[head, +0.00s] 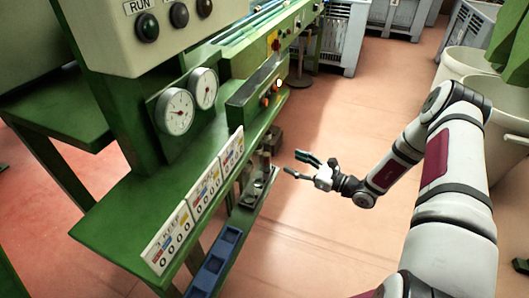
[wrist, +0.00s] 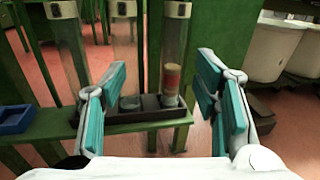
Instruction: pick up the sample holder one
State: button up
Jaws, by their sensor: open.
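My gripper (head: 296,164) is open and empty in the head view, just right of the low shelf along the green machine. In the wrist view its two teal-padded fingers (wrist: 161,78) stand wide apart. Between and beyond them, a dark tray (wrist: 148,115) sits on a green ledge. Blue trays (head: 214,262) lie further along the shelf.
The green bench (head: 150,195) with numbered panels (head: 200,195) and two gauges (head: 176,112) overhangs the shelf on the left. Clear vertical tubes (wrist: 122,50) hang above the ledge. White bins (head: 465,65) stand at the right. The floor right of the shelf is open.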

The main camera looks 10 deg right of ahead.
aim_at(267, 149)
jog(key=shift+m+t+h, duration=0.3)
jog(key=shift+m+t, duration=0.1)
jog(key=shift+m, duration=0.2)
jog(key=w+a, duration=0.1)
jog(key=w, duration=0.1)
jog(key=w+a+f+b, duration=0.1)
jog(key=w+a, duration=0.1)
jog(key=w, duration=0.1)
jog(key=w+a+f+b, duration=0.1)
jog(key=w, duration=0.1)
jog(key=shift+w+a, duration=0.2)
jog(key=shift+w, duration=0.15)
jog(key=b+x, duration=0.1)
jog(key=x, duration=0.4)
jog(key=shift+w+d+f+b, duration=0.1)
jog(key=shift+f+b, duration=0.05)
jog(key=shift+b, duration=0.25)
jog(key=shift+c, duration=0.3)
jog(key=c, duration=1.2)
